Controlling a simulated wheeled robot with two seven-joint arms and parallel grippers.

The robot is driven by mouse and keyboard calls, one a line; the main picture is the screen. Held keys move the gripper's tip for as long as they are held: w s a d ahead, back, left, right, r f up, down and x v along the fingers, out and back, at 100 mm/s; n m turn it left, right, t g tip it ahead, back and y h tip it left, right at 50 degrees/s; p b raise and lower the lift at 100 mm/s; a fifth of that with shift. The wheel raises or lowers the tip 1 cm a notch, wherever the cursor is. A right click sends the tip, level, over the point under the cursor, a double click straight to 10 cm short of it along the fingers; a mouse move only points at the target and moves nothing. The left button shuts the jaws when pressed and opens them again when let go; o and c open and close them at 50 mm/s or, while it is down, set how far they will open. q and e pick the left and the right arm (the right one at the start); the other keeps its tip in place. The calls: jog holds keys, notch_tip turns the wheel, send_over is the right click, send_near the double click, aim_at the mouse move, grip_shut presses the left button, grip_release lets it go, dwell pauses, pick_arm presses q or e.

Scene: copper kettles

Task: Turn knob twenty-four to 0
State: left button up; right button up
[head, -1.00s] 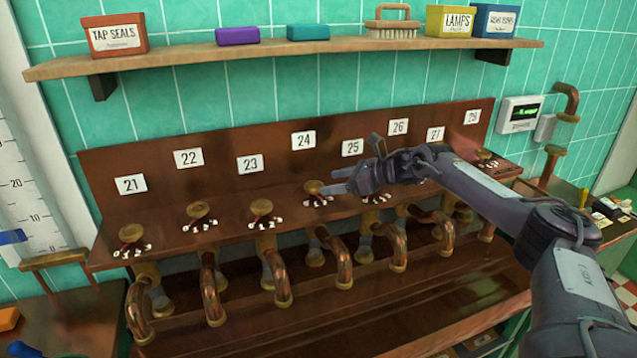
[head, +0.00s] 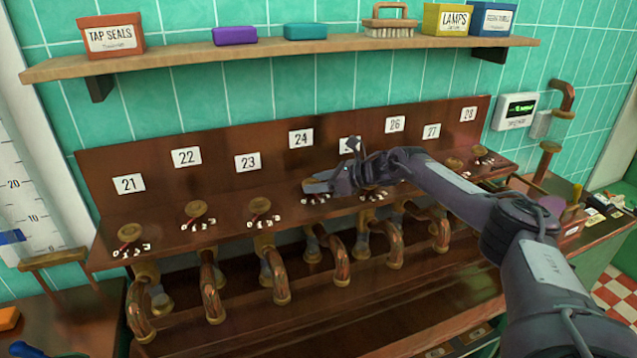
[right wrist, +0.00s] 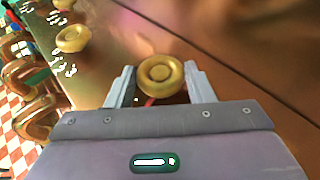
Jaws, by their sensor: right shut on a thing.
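The plate for knob twenty-four (head: 301,138) is on the upright back panel. My right gripper (head: 312,186) is below that plate and hides most of the knob in the head view. In the right wrist view, the round brass knob (right wrist: 160,75) sits between the two grey fingers of my right gripper (right wrist: 160,88), which is shut on it. A bit of red pointer shows under the knob, but the digit it points to is hidden. White dial digits (head: 316,199) show just below the gripper. My left gripper is not in view.
Brass knob twenty-three (head: 260,205) is to the left, and a neighbouring knob shows in the right wrist view (right wrist: 73,39). Copper pipes (head: 341,262) hang below the ledge. A wooden shelf (head: 280,52) with boxes and a brush runs above.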

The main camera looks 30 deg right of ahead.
jog(key=shift+m+h, duration=0.3)
jog(key=shift+s+a+f+m+t+h+b, duration=0.1)
jog(key=shift+m+t+h+b, duration=0.15)
jog(key=shift+m+h, duration=0.25)
jog(key=shift+s+a+f+m+t+h+b, duration=0.1)
jog(key=shift+m+t+h+b, duration=0.05)
jog(key=shift+m+t+h, duration=0.3)
jog(key=m+h, duration=0.1)
jog(key=m+h+b, duration=0.1)
jog(key=h, duration=0.1)
jog(key=shift+a+m+t, duration=0.25)
jog(key=shift+a+t, duration=0.05)
jog(key=shift+t, duration=0.1)
jog(key=m+h+b, duration=0.1)
jog(key=h, duration=0.1)
jog(key=m+h+b, duration=0.1)
jog(key=m+h, duration=0.1)
jog(key=shift+a+r+m, duration=0.1)
jog(key=shift+a+m, duration=0.2)
jog(key=shift+a, duration=0.05)
jog(key=shift+w+a+r+m+g+h+b, duration=0.1)
jog(key=shift+m+g+h+b, duration=0.2)
jog(key=shift+m+h, duration=0.6)
jog(key=shift+w+a+m+g+h+b, duration=0.15)
jog(key=shift+m+h+b, duration=0.25)
jog(key=shift+m+h, duration=0.5)
jog(key=shift+s+d+h, duration=0.1)
jog(key=shift+d+h, duration=0.05)
jog(key=shift+h, duration=0.2)
jog(key=o, duration=1)
